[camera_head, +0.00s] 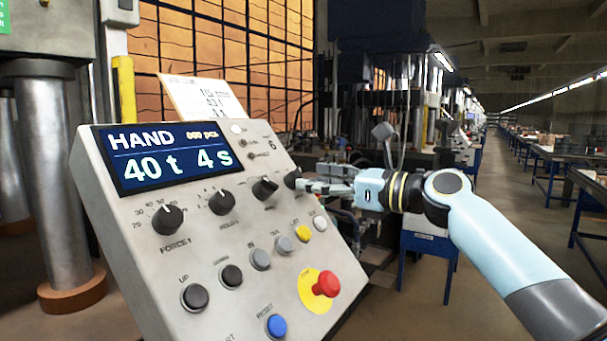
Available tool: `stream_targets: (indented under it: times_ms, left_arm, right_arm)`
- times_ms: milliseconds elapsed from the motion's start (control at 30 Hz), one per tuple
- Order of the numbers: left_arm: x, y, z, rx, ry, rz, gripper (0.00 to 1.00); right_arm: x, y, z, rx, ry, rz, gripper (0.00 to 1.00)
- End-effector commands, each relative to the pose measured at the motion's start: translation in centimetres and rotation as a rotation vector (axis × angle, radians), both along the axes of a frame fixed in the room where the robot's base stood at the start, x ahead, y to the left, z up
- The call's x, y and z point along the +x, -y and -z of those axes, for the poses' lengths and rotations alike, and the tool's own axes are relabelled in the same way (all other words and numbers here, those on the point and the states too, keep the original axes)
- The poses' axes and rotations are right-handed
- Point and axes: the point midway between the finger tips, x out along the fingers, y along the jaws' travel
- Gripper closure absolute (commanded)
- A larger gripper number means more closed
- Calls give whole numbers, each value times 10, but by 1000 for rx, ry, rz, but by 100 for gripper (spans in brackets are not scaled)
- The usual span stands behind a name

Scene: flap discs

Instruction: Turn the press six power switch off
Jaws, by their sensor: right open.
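The press control panel (205,265) is a tilted grey box with a "6" marked near its upper right. Its screen (165,155) is lit and reads HAND, 40 t, 4 s. A row of black rotary knobs crosses the panel; the rightmost black knob (292,177) is at the right edge, and another black knob (265,188) is just left of it. Which is the power switch I cannot read from the labels. My right gripper (304,184) is open, its fingers pointing left at the rightmost knob. Whether they touch it I cannot tell. My left gripper is out of view.
Below the knobs are several push buttons and a red emergency stop (326,284) on a yellow plate. A paper card (203,98) stands behind the panel's top. A steel column (45,190) stands at left. The aisle at right has blue-legged tables.

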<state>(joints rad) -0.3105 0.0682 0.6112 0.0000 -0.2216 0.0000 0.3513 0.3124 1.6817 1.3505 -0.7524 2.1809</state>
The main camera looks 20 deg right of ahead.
Motion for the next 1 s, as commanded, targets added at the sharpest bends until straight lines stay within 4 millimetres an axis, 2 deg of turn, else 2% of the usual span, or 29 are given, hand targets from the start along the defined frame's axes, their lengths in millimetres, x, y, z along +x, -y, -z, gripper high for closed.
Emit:
stream_targets:
  times_ms: [200, 333, 567, 900, 967, 1000]
  left_arm:
    - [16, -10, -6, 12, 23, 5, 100]
    - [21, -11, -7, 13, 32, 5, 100]
    - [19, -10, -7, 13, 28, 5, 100]
    - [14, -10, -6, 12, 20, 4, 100]
    - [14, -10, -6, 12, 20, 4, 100]
    - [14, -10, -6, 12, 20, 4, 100]
  right_arm:
    - [21, -17, 0, 2, -1, 0, 47]
    - [25, -20, 0, 0, 0, -1, 47]
    - [25, -20, 0, -1, -1, -1, 48]
    - [25, -20, 0, -1, -1, 0, 92]
    - [25, -20, 0, -1, -1, 0, 100]
    - [25, -20, 0, -1, 0, 0, 100]
